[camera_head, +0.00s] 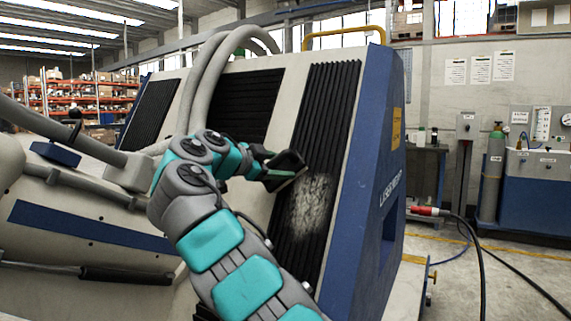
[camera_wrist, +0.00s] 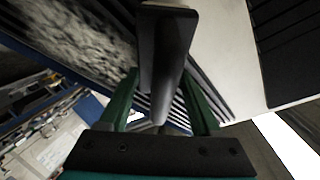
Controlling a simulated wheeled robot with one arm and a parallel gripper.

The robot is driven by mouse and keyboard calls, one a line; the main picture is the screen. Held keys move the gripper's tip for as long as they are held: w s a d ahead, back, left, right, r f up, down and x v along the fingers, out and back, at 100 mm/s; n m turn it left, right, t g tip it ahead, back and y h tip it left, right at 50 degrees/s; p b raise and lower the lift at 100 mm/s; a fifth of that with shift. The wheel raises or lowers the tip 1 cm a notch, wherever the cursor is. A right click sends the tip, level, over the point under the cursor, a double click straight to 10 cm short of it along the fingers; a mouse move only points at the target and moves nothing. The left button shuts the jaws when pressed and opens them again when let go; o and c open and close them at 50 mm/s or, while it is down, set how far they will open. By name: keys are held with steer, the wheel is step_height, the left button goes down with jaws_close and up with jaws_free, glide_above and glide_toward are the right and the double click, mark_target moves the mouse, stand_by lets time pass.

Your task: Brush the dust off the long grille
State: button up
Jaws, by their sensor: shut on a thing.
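The long grille (camera_head: 335,100) is a tall panel of black slats on the sloped face of the pale machine. A grey-white dust patch (camera_head: 312,205) covers part of its lower half; the dust also fills the upper left of the wrist view (camera_wrist: 75,32). My gripper (camera_head: 284,168) is at the grille's left side, just above and left of the dust. In the wrist view its green fingers (camera_wrist: 160,95) are shut on a dark brush (camera_wrist: 168,48), with its wide head pointing away from me. I cannot tell whether the brush touches the slats; its bristles are hidden.
A second black grille (camera_head: 247,100) lies to the left, past a pale strip. Thick grey hoses (camera_head: 205,80) arch over the machine's top. A blue side panel (camera_head: 365,190) borders the grille on the right. The floor at right has black cables (camera_head: 500,262).

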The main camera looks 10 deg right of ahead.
steer(key=shift+w+a+f, duration=0.15)
steer(key=shift+a, duration=0.05)
steer(key=shift+f, duration=0.1)
